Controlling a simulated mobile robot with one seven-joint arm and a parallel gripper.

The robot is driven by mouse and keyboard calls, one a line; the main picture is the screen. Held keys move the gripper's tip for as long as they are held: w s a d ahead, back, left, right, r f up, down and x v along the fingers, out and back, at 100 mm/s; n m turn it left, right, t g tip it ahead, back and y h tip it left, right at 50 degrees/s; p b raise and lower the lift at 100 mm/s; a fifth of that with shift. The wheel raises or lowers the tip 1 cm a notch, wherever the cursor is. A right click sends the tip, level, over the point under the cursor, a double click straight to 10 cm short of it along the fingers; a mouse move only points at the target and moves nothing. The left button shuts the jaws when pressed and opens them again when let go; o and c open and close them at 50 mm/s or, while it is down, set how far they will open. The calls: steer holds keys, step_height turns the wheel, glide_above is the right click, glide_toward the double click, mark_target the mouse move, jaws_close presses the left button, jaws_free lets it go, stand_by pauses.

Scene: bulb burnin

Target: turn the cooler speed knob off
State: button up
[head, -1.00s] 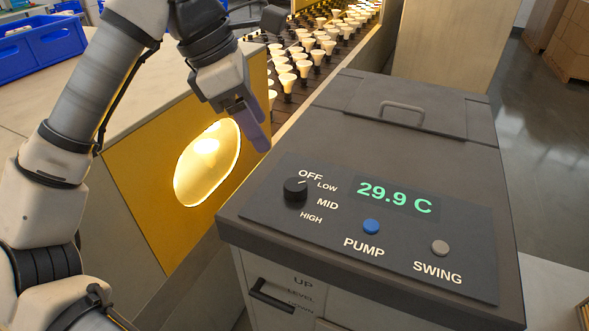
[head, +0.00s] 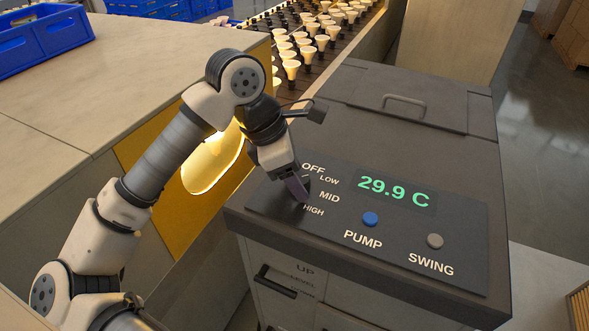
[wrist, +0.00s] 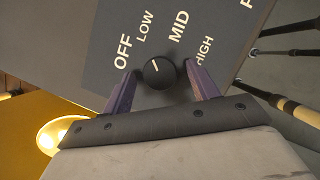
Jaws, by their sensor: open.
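The cooler speed knob (wrist: 159,74) is a round black dial with a white pointer mark, on the dark panel (head: 285,215). In the wrist view its mark points up and left, closest to LOW among the labels OFF, LOW, MID and HIGH. My gripper (head: 298,189) is at the knob and mostly hides it in the head view. In the wrist view the two purple fingers of my gripper (wrist: 161,76) are open on either side of the knob, with a visible gap on each side.
On the same panel are a green 29.9 C display (head: 394,191), a blue PUMP button (head: 370,219) and a grey SWING button (head: 435,241). A lid handle (head: 404,104) stands behind. A lit yellow housing (head: 200,215) is at left, with bulb rows (head: 292,68) beyond.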

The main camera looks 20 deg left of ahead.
steer(key=c, duration=1)
steer(key=shift+f+b, duration=0.1)
steer(key=shift+b, duration=0.2)
steer(key=shift+f+n+b, duration=0.15)
steer(key=shift+n+b, duration=0.25)
steer(key=shift+b, duration=0.45)
steer(key=n+t+b, duration=0.1)
steer(key=n+b, duration=0.1)
steer(key=b, duration=0.2)
steer(key=shift+s+f+y, duration=0.1)
steer(key=shift+f+y, duration=0.05)
steer(key=shift+y, duration=0.25)
steer(key=n+y+b, duration=0.1)
steer(key=n+b, duration=0.2)
steer(key=b, duration=0.1)
steer(key=shift+d+t, duration=0.15)
steer(key=shift+t, duration=0.15)
steer(key=shift+s+d+r+n+y+b, duration=0.1)
steer(key=shift+r+n+y+b, duration=0.15)
steer(key=shift+n+b, duration=0.55)
steer(key=shift+r+n+y+b, duration=0.1)
steer(key=shift+n+y+b, duration=0.25)
steer(key=shift+n+b, duration=0.45)
steer(key=shift+r, duration=0.1)
